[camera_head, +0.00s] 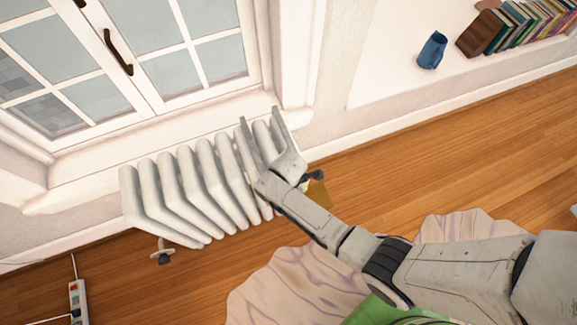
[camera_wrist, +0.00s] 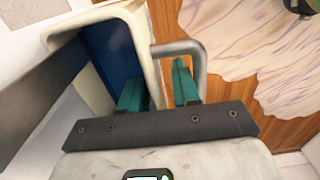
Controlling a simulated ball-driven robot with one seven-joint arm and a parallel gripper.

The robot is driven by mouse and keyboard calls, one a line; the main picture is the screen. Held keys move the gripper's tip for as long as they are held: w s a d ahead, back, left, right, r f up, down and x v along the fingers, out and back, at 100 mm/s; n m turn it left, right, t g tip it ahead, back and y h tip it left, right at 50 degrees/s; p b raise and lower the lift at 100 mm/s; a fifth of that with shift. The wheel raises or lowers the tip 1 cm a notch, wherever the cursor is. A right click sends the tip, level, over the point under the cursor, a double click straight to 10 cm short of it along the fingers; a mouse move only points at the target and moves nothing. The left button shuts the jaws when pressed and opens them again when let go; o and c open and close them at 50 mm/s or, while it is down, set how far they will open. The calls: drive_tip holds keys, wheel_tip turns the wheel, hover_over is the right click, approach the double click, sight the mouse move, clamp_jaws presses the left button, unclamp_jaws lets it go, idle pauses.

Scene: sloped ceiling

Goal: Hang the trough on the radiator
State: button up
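In the wrist view, a trough-like container (camera_wrist: 62,29) has a cream rim and a dark blue interior. A bent grey metal bar (camera_wrist: 192,46) stands beside its right side. My gripper (camera_wrist: 158,85) has its two teal fingertips apart: the left one in front of the blue interior, the right one past the cream wall, near the bar. A gap shows between the wall and the right fingertip; contact is unclear. In the head view, the white ribbed radiator (camera_head: 185,190) stands under the window. My gripper (camera_head: 264,130) overlaps its right end there; the trough cannot be made out clearly.
A power strip (camera_head: 77,301) lies at lower left. A blue jug (camera_head: 432,50) and a row of books (camera_head: 510,28) stand on the white ledge (camera_head: 390,65) at upper right. A pale patterned rug (camera_head: 285,285) covers part of the wooden floor. Open floor lies to the right.

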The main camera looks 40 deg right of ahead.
drive_tip(key=shift+o, duration=0.4)
drive_tip(key=shift+s, duration=0.1)
wheel_tip(320, 180, up, 11)
drive_tip(key=shift+f+p, duration=0.1)
drive_tip(key=shift+p, duration=0.75)
drive_tip(key=s+d+r+m, duration=0.3)
drive_tip(key=s+r+m, duration=0.3)
drive_tip(key=s+m, duration=0.1)
drive_tip(key=s+d+r+m+t, duration=0.1)
drive_tip(key=s+d+r+m, duration=0.2)
drive_tip(key=s+r+m, duration=0.3)
drive_tip(key=s+m, duration=0.1)
drive_tip(key=s, duration=0.2)
drive_tip(key=shift+d+r+m, duration=0.15)
drive_tip(key=shift+d+m, duration=0.15)
drive_tip(key=shift+m, duration=0.1)
